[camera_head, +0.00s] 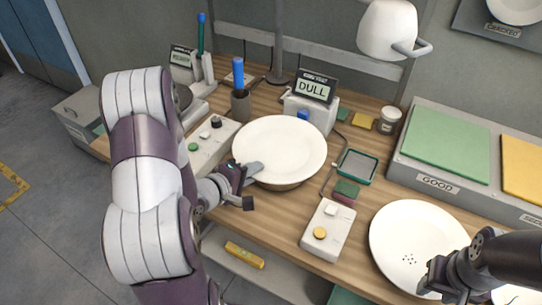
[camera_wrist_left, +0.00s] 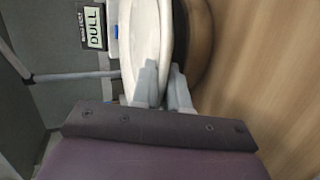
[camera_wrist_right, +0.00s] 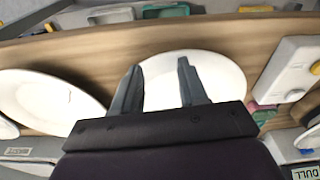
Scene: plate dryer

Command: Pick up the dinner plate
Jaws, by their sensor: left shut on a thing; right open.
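A white dinner plate (camera_head: 280,145) sits on a round brown base at the middle of the bench. My left gripper (camera_head: 252,184) is at its near left rim. In the left wrist view the fingers (camera_wrist_left: 163,85) are shut on the rim of the plate (camera_wrist_left: 143,45). The plate appears to be still over the base; any gap below it is hard to tell. My right gripper (camera_head: 438,282) is open by a second white plate (camera_head: 405,240) at the right. In the right wrist view that plate (camera_wrist_right: 222,75) lies beyond and between the open fingers (camera_wrist_right: 160,78).
A box with a "DULL" display (camera_head: 315,88) stands behind the plate. A white box with a yellow button (camera_head: 326,230), a green-rimmed tray (camera_head: 357,167) and a sponge lie between the plates. A "GOOD" rack (camera_head: 437,183) is at the right, and a lamp (camera_head: 388,30) hangs above.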

